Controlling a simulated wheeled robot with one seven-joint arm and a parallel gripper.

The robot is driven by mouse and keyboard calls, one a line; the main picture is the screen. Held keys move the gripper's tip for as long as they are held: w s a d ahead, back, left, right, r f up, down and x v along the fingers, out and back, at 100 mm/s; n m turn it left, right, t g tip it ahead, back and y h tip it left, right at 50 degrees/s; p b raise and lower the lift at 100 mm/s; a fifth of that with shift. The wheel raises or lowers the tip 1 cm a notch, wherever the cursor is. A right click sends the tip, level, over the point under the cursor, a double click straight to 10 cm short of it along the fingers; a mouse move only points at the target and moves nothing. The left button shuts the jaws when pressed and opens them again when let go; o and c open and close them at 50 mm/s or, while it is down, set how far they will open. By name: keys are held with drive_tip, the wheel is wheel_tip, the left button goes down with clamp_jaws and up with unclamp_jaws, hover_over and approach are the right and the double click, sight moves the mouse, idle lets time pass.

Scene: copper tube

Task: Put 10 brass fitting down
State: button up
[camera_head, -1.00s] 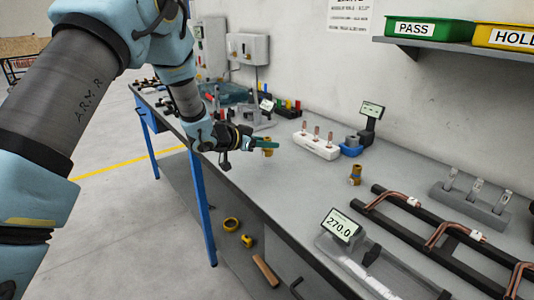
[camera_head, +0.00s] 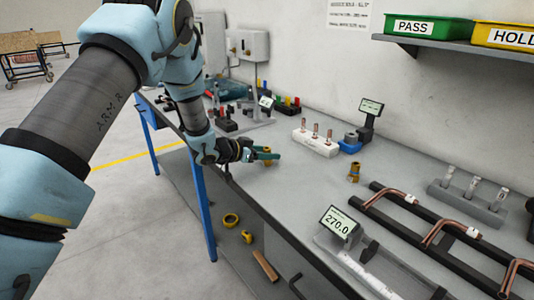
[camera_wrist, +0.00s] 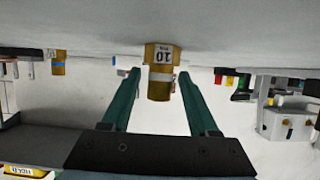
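The brass fitting marked 10 (camera_wrist: 160,57) is between the two green fingers of my gripper (camera_wrist: 159,72) in the wrist view, which looks upside down. Its wide end with the label is against or very close to the grey bench top. Narrow gaps show between the fitting and both fingers, so the gripper looks open around it. In the head view my gripper (camera_head: 265,156) is low over the left part of the bench, and the small fitting (camera_head: 267,163) shows partly behind the fingers.
Another brass fitting (camera_head: 354,172) stands to the right on the bench (camera_head: 300,185). A white block with copper pieces (camera_head: 315,143) and a blue holder (camera_head: 350,145) are behind. The bench's front edge is close to my gripper. Bench around the gripper is mostly clear.

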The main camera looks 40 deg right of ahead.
drive_tip(key=shift+r, duration=0.3)
drive_tip(key=b+v, duration=0.3)
drive_tip(key=v, duration=0.9)
drive_tip(key=shift+f, duration=0.2)
drive_tip(key=shift+a, duration=0.1)
drive_tip(key=w+a+r+n+t+y, duration=0.1)
drive_tip(key=w+a+n+t+y, duration=0.3)
drive_tip(key=w+a, duration=0.5)
drive_tip(key=w+a+r+n+t+y, duration=0.1)
drive_tip(key=w+a+n+t+y, duration=0.25)
drive_tip(key=a, duration=1.05)
drive_tip(key=s+a+n+g+y, duration=0.1)
drive_tip(key=s+a+n+y, duration=0.25)
drive_tip(key=a, duration=0.65)
drive_tip(key=s+a+n+g+y, duration=0.15)
drive_tip(key=s+a+n, duration=0.25)
drive_tip(key=a, duration=0.5)
drive_tip(key=s+a+n+g, duration=0.2)
drive_tip(key=s+a, duration=0.2)
drive_tip(key=s, duration=0.5)
drive_tip(key=shift+s+f+g+y, duration=0.2)
drive_tip(key=shift+f+g+y, duration=0.1)
drive_tip(key=shift+f+y, duration=0.05)
